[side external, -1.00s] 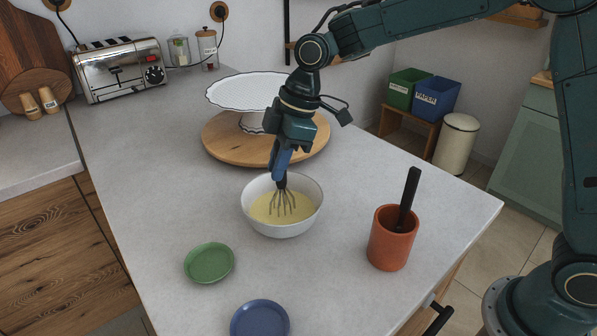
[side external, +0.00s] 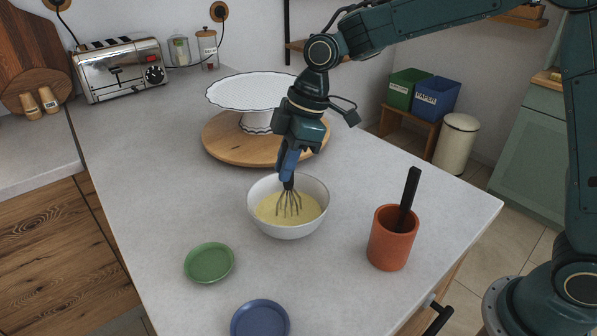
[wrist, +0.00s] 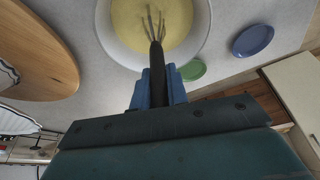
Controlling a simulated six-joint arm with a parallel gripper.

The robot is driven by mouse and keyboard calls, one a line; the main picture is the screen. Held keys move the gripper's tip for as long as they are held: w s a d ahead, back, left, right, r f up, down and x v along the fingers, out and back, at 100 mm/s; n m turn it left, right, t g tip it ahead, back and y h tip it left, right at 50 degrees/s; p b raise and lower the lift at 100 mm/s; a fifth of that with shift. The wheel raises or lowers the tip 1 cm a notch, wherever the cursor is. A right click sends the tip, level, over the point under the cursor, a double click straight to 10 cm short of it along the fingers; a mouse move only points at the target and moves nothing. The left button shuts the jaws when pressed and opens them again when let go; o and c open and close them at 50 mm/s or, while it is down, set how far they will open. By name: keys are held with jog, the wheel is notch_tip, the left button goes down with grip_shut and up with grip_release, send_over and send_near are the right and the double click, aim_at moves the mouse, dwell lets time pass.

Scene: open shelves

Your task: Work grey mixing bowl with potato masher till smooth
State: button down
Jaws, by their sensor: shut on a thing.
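The mixing bowl (side external: 290,231) looks white to light grey and holds a pale yellow mixture (side external: 268,207). It stands upright on the counter, and its rim also shows in the wrist view (wrist: 204,22). My gripper (side external: 288,172) is above the bowl, shut on the dark handle of a wire whisk (side external: 289,203). The whisk points down, its wires in the mixture; the wrist view shows the wires (wrist: 155,28) and the blue fingers around the handle. The held tool looks like a whisk, not a potato masher. The wire tips are hidden in the mixture.
A terracotta pot (side external: 391,240) with a black-handled tool (side external: 409,196) stands right of the bowl. A green plate (side external: 209,263) and blue plate (side external: 260,320) lie in front. A round wooden board (side external: 225,143) bearing a white cake stand (side external: 250,91) is behind.

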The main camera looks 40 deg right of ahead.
jog(key=shift+d+f, duration=0.2)
jog(key=shift+w+d+r, duration=0.1)
jog(key=shift+w+d, duration=0.3)
jog(key=shift+w, duration=0.05)
jog(key=shift+a, duration=0.15)
jog(key=shift+a, duration=0.45)
jog(key=shift+d, duration=0.15)
jog(key=shift+d, duration=0.4)
